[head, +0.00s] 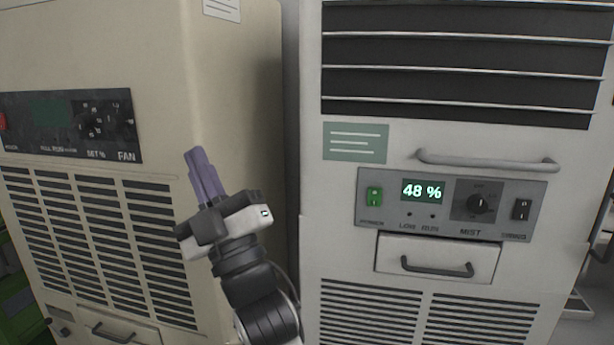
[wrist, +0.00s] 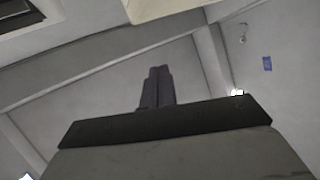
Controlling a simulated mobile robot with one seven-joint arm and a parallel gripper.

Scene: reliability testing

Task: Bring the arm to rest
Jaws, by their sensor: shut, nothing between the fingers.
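My gripper (head: 197,158) is raised in front of the two machines in the head view, its purple-grey fingers pointing up and slightly left. The fingers are together with nothing between them. In the wrist view the shut fingers (wrist: 158,75) stand up against the ceiling. My arm rises from the bottom of the head view. In that view the gripper overlaps the right side of the beige machine (head: 225,75); I cannot tell how far apart they are.
A grey-white machine (head: 303,230) stands at right with a lit panel (head: 365,215) reading 48 %, a green switch (head: 374,197), a dial (head: 480,204), a handle bar (head: 487,161) and a small drawer (head: 437,254). A narrow dark gap separates the machines. Green objects (head: 15,295) show at lower left.

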